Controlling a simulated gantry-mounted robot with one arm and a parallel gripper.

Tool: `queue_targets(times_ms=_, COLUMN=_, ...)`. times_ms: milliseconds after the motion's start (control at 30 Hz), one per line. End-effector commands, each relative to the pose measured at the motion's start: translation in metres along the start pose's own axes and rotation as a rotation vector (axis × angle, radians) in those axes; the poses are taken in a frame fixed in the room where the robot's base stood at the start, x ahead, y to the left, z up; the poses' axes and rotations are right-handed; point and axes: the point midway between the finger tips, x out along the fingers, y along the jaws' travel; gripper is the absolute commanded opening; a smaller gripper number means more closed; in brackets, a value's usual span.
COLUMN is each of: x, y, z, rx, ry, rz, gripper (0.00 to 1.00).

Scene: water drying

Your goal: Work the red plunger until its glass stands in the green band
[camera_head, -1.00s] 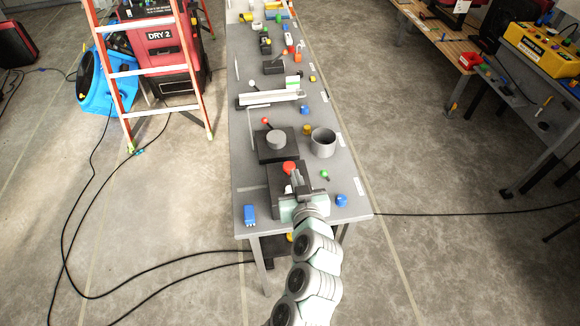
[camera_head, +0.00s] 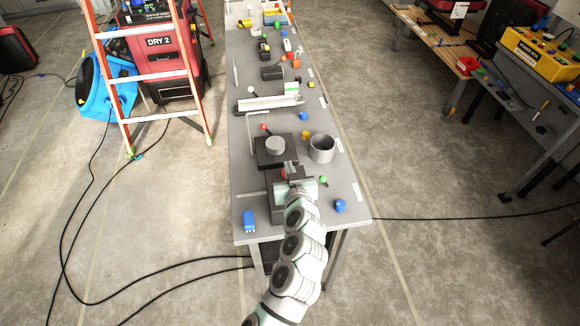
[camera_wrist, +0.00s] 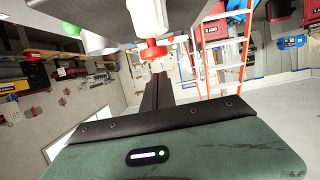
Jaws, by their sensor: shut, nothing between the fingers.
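My gripper (camera_head: 290,171) is at the near end of the grey table, shut and empty, over the dark block (camera_head: 276,212). The red plunger (camera_head: 284,174) is mostly hidden behind it in the head view. In the wrist view the red plunger (camera_wrist: 152,50) shows as a red knob on a pale shaft, just beyond the tips of my dark fingers (camera_wrist: 158,82). I cannot tell whether the fingers touch it. The glass and its green band cannot be made out in either view.
Beside my gripper are a grey cup (camera_head: 321,149), a black plate with a round grey disc (camera_head: 275,145), a green knob (camera_head: 323,180) and a blue knob (camera_head: 340,206). More small objects line the far table.

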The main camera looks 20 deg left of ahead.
Motion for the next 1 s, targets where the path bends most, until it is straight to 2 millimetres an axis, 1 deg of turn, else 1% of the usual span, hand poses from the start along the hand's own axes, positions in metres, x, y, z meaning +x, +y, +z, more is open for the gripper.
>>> queue_targets(times_ms=33, x=0.002, y=-0.001, z=0.007, rx=0.003, ry=-0.002, rz=-0.002, gripper=0.00)
queue_targets(times_ms=133, x=0.003, y=0.000, z=0.014, rx=0.002, ry=0.000, rz=0.001, gripper=0.00)
queue_targets(times_ms=567, x=0.004, y=0.000, z=0.017, rx=0.000, ry=0.002, rz=0.001, gripper=0.00)
queue_targets(times_ms=833, x=0.010, y=0.000, z=0.037, rx=-0.002, ry=0.001, rz=0.000, gripper=0.00)
queue_targets(times_ms=1000, x=0.010, y=0.000, z=0.037, rx=0.000, ry=-0.001, rz=0.001, gripper=0.00)
